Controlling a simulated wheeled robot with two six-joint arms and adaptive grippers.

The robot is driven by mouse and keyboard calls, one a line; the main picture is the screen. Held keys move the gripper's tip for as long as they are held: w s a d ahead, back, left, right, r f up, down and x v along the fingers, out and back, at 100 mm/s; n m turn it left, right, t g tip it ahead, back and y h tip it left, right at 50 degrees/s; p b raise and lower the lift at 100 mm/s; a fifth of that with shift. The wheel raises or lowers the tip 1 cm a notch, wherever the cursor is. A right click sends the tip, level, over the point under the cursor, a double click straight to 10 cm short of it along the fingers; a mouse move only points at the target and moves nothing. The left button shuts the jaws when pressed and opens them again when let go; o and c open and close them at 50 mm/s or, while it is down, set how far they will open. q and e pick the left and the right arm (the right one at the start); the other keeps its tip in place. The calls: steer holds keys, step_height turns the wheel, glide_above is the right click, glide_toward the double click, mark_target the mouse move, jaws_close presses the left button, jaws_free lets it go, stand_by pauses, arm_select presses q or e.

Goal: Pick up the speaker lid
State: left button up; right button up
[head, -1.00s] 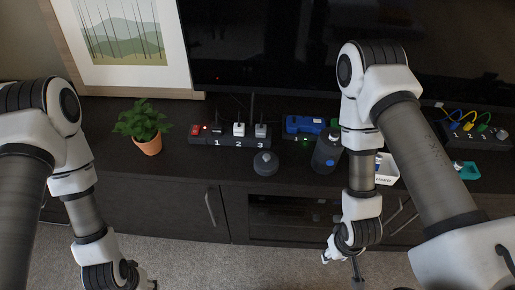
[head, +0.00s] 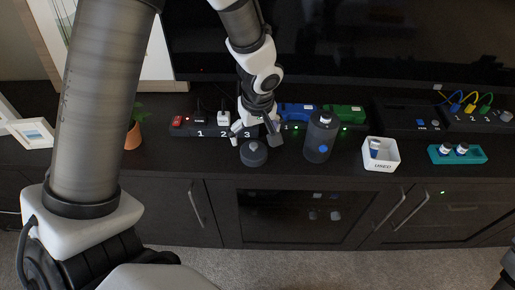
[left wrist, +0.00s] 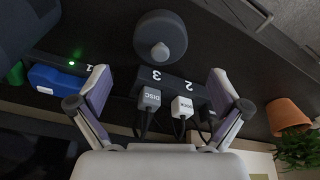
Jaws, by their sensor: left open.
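The speaker lid (head: 253,153), a dark round disc with a small knob on top, lies flat on the black cabinet top, left of the dark cylindrical speaker (head: 319,138). It also shows at the top middle of the left wrist view (left wrist: 160,38). My left gripper (head: 255,133) is open and empty, just behind and above the lid. In the left wrist view its spread fingers (left wrist: 160,84) stand to either side below the lid, apart from it.
Behind the lid is a power strip (head: 180,131) with plugs. Blue (head: 297,111) and green (head: 343,114) blocks sit behind the speaker. A white box (head: 381,160) and a teal tray (head: 457,154) stand to the right. A potted plant (left wrist: 290,117) is near the left end.

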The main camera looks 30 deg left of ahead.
mark_target(254, 146)
arm_select(q)
steer(key=f, duration=0.2)
steer(key=f+b, duration=0.1)
steer(key=f, duration=0.2)
steer(key=f+b, duration=0.1)
steer(key=f, duration=0.1)
steer(key=shift+w+a+f, duration=0.15)
steer(key=shift+w+a, duration=0.1)
steer(key=shift+a, duration=0.1)
steer(key=c, duration=0.9)
